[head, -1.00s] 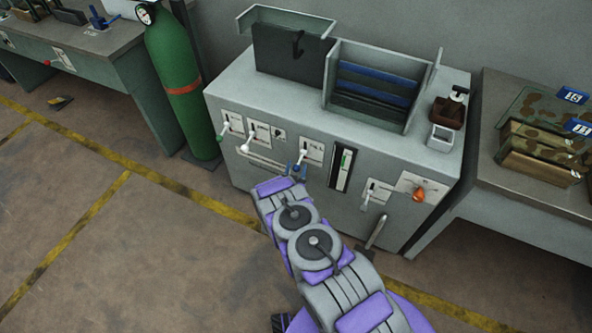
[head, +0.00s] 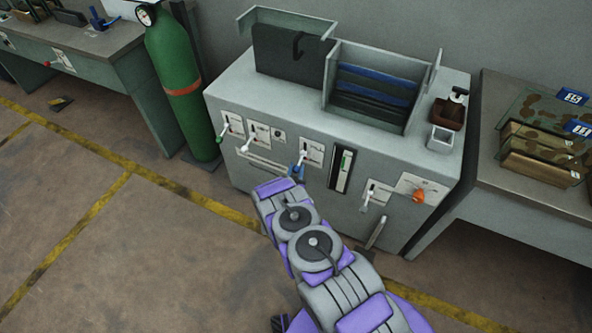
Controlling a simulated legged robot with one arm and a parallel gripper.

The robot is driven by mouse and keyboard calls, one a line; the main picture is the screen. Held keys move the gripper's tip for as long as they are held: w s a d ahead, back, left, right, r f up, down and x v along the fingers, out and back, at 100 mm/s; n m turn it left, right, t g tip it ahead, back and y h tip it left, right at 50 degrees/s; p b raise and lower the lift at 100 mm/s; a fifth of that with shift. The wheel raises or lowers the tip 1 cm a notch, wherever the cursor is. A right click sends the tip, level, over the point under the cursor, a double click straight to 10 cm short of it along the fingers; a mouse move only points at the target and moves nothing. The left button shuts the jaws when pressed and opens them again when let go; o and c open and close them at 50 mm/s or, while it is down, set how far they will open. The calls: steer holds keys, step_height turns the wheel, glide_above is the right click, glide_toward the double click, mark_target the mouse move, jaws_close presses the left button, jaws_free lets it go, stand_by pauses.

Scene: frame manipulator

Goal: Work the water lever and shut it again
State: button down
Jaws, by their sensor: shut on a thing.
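The water lever (head: 302,158) is a light lever with a blue end on the front of the grey cabinet, below a white label plate (head: 313,150). My purple and grey arm reaches up to it from below. My gripper (head: 296,172) is at the blue end of the lever and shut on it. The gripper is small and mostly hidden by my wrist, so the fingers do not show clearly.
The grey cabinet (head: 260,100) also carries a green-tipped lever (head: 223,137), a white lever (head: 246,146), another lever (head: 366,203) and an orange knob (head: 418,195). A green gas cylinder (head: 178,90) stands left.

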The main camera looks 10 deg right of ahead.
mark_target(296, 167)
steer(key=shift+a+r, duration=0.1)
steer(key=shift+r, duration=0.05)
step_height(296, 167, up, 2)
steer(key=g+y+p, duration=0.1)
steer(key=g+p, duration=0.1)
steer(key=p, duration=0.2)
steer(key=shift+s+a+r+m, duration=0.1)
steer(key=shift+s+m, duration=0.05)
steer(key=shift+m, duration=0.15)
steer(key=shift+r+g+y+p, duration=0.6)
steer(key=shift+r+g+p, duration=0.1)
steer(key=shift+g+p, duration=0.4)
steer(key=shift+r+m+g+y+p, duration=0.4)
steer(key=shift+r+g+y+p, duration=0.3)
steer(key=shift+g, duration=0.4)
steer(key=shift+f, duration=0.15)
steer(key=c, duration=0.8)
jaws_free()
